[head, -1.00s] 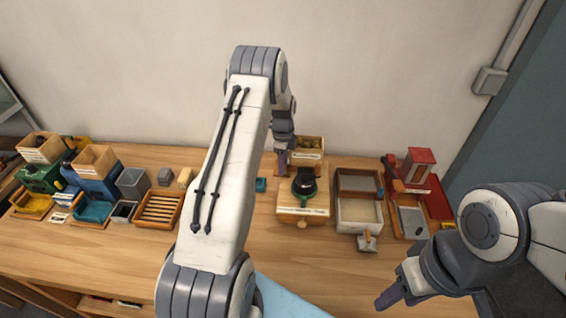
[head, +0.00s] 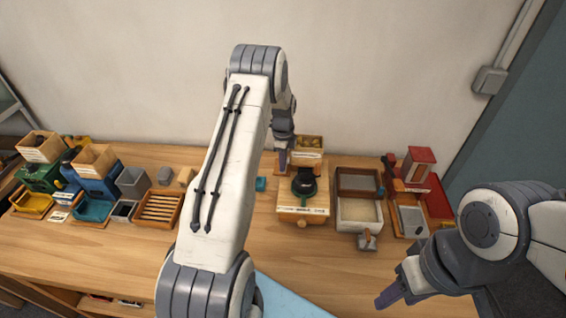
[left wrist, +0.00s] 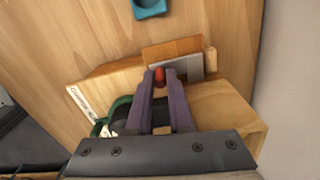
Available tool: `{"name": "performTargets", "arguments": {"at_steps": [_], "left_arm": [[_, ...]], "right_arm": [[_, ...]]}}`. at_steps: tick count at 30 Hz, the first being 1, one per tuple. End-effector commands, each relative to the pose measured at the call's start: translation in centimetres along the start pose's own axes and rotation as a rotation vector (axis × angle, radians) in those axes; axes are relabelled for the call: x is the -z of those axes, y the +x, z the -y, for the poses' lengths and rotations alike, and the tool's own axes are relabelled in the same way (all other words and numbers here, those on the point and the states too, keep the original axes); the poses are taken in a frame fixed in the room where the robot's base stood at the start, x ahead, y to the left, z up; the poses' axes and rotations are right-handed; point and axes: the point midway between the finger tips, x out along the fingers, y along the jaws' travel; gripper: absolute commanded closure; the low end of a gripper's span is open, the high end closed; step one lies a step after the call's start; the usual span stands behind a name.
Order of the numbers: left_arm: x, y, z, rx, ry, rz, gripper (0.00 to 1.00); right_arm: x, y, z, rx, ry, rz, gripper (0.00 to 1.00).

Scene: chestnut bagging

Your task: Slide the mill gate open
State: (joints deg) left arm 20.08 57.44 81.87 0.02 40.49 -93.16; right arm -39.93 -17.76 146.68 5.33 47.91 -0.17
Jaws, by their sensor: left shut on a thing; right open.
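The mill is a wooden body (head: 318,199) with a dark green ring and dark bowl (head: 303,184) on top, standing at the middle of the table. It also shows in the left wrist view (left wrist: 225,107). There, a grey metal gate plate (left wrist: 188,68) with a red knob (left wrist: 159,75) lies against an orange-brown wooden piece (left wrist: 168,52). My left gripper (head: 282,166) is at the mill's back left side, its fingers shut on the red knob. My fingers partly hide the plate and bowl. My right gripper (head: 385,301) is open and empty at the front right.
A wooden box (head: 308,143) stands behind the mill. Two-part trays (head: 340,222) and a red-topped device (head: 418,158) stand to the right. A slatted wooden rack (head: 157,209) and several bins stand left. A small teal dish (head: 261,184) lies left of the mill.

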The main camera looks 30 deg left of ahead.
Motion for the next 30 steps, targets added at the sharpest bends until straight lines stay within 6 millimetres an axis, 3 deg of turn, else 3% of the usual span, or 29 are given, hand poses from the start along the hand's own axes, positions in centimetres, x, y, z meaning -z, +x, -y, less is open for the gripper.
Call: {"name": "performTargets", "arguments": {"at_steps": [21,30], "left_arm": [[-0.1,-0.1,0.1,0.002,0.000,0.000,1.00],[-3.0,0.0,-0.3,0.003,-0.001,0.001,1.00]], "right_arm": [[0.0,0.0,0.0,0.000,0.000,0.000,0.50],[-0.1,1.0,-0.1,0.000,0.002,0.000,0.50]]}}
